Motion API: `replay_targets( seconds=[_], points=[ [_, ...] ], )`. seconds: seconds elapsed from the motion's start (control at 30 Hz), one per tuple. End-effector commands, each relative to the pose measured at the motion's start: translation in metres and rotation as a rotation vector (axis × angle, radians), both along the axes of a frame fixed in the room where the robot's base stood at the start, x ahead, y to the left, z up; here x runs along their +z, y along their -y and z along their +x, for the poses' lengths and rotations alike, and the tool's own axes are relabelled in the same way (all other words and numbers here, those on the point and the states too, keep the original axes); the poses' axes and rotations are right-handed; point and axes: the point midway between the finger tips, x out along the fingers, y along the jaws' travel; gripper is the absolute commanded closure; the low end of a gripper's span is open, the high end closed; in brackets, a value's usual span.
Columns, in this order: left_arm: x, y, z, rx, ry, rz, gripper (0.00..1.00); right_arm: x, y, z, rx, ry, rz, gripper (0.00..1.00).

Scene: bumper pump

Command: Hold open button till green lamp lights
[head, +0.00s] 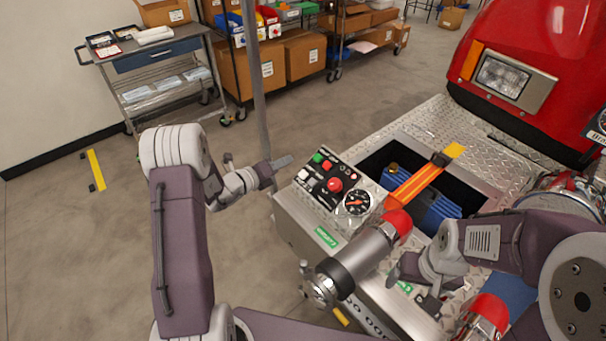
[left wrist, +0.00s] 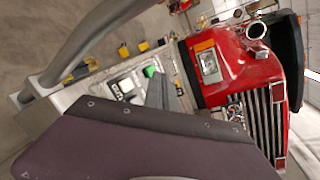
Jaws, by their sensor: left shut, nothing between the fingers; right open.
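The control panel (head: 322,190) sits on the near left corner of the metal bumper box. I cannot make out a lit green lamp. My left gripper (head: 286,161) is shut and empty, just left of the panel's far corner, apart from the green button in the picture. In the left wrist view its fingers (left wrist: 164,93) appear beside the green button (left wrist: 149,71); contact is not visible. My right gripper (head: 432,292) is open and empty over the bumper's front.
An orange strap (head: 412,188) crosses the open bay with blue hose (head: 437,209). A capped pipe (head: 352,265) juts out in front. The red truck (head: 545,60) stands behind; a cart (head: 155,70) is far left.

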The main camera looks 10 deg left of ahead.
Motion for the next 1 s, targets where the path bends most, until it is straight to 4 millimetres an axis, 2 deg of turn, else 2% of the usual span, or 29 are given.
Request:
replay_targets(
  seconds=[0.6,1.0],
  points=[
    [-0.069,0.024,0.030,-0.002,0.000,0.001,1.00,-0.059,0.000,0.000,0.000,0.000,0.000,0.20],
    [-0.075,0.028,0.036,-0.001,0.001,0.000,1.00,-0.065,0.000,0.000,0.000,0.000,0.000,0.20]
  ],
)
